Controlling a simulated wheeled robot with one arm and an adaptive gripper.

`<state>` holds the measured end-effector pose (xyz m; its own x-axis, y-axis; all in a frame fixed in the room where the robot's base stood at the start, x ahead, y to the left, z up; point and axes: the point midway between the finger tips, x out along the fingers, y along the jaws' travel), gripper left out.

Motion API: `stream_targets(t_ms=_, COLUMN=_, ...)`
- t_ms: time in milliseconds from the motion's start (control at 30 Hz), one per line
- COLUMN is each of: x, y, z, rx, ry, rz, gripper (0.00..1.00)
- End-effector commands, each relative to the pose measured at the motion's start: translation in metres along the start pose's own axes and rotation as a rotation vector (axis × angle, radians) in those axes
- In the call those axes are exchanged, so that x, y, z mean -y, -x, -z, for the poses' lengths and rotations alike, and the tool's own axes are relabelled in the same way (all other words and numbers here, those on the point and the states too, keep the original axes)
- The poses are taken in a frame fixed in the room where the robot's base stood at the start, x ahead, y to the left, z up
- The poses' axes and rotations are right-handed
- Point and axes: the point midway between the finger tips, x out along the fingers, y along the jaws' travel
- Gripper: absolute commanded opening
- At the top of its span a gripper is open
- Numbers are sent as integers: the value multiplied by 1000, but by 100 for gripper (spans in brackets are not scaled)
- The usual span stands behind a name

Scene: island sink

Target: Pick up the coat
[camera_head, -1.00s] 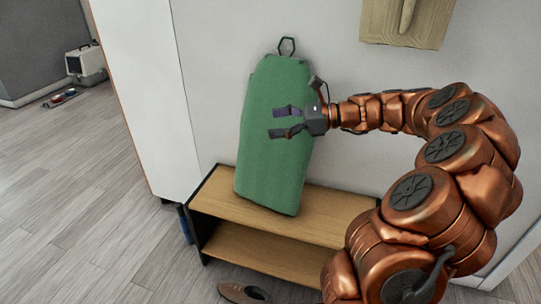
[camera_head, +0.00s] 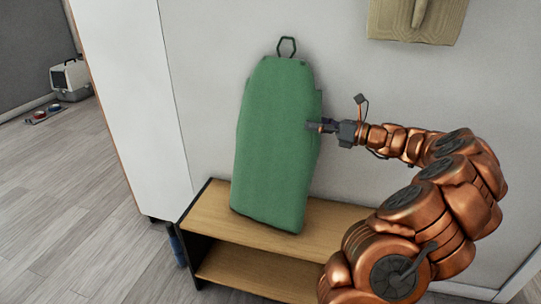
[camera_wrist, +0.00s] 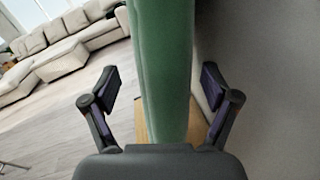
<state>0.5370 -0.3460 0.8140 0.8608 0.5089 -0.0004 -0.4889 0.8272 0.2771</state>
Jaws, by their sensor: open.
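The coat (camera_head: 276,145) is a green, flat, elongated garment with a dark hook loop at its top. My gripper (camera_head: 312,126) is at the coat's right edge in the head view, about mid-height. In the wrist view, my gripper (camera_wrist: 160,95) is open, with one finger on each side of the coat (camera_wrist: 163,70), which runs edge-on between them. A gap shows between each finger and the coat. The right finger is close to the wall.
The wooden bench (camera_head: 222,210) with a lower shelf stands below the coat. A white cabinet (camera_head: 128,100) is to the left. Another beige garment (camera_head: 412,30) hangs at the upper right. A sofa (camera_wrist: 60,50) shows far off in the wrist view.

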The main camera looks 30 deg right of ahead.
Motion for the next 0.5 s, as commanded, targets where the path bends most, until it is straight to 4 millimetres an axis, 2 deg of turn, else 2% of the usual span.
stream_targets(t_ms=333, x=-6, y=-42, z=1, rx=-3, ry=2, rz=-7, gripper=86)
stream_targets(t_ms=500, x=-5, y=-51, z=-1, rx=0, ry=1, rz=-3, gripper=86)
